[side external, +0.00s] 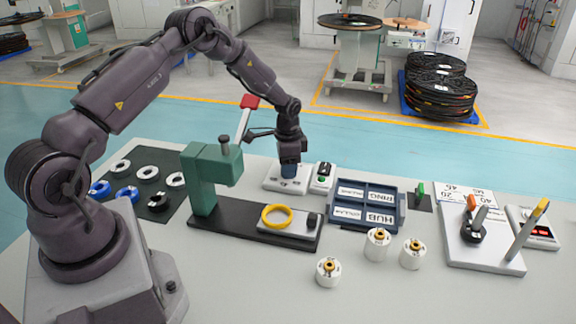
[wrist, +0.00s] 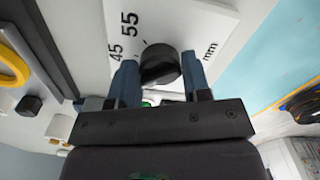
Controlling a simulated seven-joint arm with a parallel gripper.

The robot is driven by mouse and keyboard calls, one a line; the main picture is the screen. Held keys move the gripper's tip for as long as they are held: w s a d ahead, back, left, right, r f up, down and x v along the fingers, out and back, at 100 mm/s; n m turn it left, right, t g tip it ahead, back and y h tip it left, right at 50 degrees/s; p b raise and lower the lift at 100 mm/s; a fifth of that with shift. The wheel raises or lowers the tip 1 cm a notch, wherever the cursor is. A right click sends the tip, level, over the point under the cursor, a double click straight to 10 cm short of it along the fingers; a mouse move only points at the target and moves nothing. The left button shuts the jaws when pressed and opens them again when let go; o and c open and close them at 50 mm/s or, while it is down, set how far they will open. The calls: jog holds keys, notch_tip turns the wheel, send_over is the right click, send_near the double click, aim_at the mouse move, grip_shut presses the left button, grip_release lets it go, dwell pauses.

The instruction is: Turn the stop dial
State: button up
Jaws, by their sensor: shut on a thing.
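The stop dial (wrist: 160,66) is a black round knob on a white plate (wrist: 205,22) marked 45, 55 and mm in the wrist view. My gripper (wrist: 159,62) has its two blue fingers on either side of the knob and is shut on it. In the side external view my gripper (side external: 289,172) points down at the white plate (side external: 272,184) behind the green press, and its fingers hide the knob. The knob's pointer and exact setting cannot be made out.
A green press (side external: 205,180) on a black base stands left of the plate, with a yellow ring (side external: 277,216) on that base. A small switch box (side external: 322,178) and a blue-grey tray (side external: 366,225) stand close on the right. Several white spools stand in front.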

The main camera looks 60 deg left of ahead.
jog(key=shift+r+n, duration=0.1)
jog(key=shift+n, duration=0.4)
jog(key=o, duration=0.9)
